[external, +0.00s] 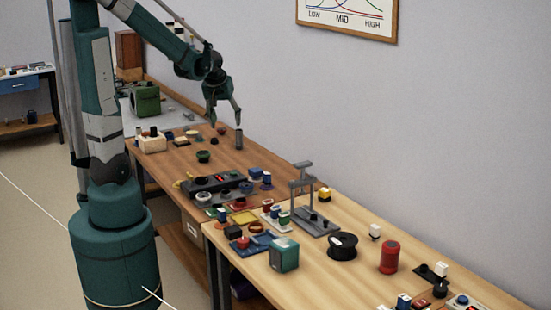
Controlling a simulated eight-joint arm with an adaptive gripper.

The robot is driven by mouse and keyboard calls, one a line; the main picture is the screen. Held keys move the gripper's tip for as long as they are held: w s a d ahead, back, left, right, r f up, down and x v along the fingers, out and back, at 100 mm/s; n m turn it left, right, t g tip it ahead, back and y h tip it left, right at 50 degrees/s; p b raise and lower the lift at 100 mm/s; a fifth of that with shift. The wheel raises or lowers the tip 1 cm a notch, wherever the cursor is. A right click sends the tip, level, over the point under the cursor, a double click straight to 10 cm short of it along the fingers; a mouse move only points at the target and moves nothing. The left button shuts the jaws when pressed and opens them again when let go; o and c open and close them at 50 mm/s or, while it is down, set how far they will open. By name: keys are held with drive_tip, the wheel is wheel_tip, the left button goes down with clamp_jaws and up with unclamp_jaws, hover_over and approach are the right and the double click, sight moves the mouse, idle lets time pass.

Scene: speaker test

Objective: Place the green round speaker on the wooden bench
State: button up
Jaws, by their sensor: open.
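A small dark green round piece (203,156), possibly the speaker, sits on the brown wooden bench (165,162). A larger green rounded unit (147,100) with a dark face stands on the grey surface at the far end; I cannot tell for sure which is the green round speaker. My gripper (226,119) is open and empty, fingers pointing down above the far part of the brown bench. It is up and right of the small green piece in the picture. A grey upright cylinder (239,138) shows just below its right finger.
A lighter wooden bench (340,285) adjoins in front, with a teal box (284,254), a black spool (343,246), a red cylinder (389,257) and a grey stand (303,190). Many small parts crowd the middle. A wall runs along the right side.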

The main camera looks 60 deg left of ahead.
drive_tip(key=s+d+r+m+t+h, duration=0.1)
drive_tip(key=s+d+r+m, duration=0.1)
drive_tip(key=s+d, duration=0.3)
drive_tip(key=s+d+r+m+t+h, duration=0.1)
drive_tip(key=s+d+m, duration=0.3)
drive_tip(key=d, duration=1)
drive_tip(key=s+d+r+m+t+h, duration=0.1)
drive_tip(key=s+d+r+m, duration=0.2)
drive_tip(key=d, duration=0.6)
drive_tip(key=s, duration=0.2)
drive_tip(key=shift+s+d+r+m+h, duration=0.3)
drive_tip(key=shift+r, duration=0.1)
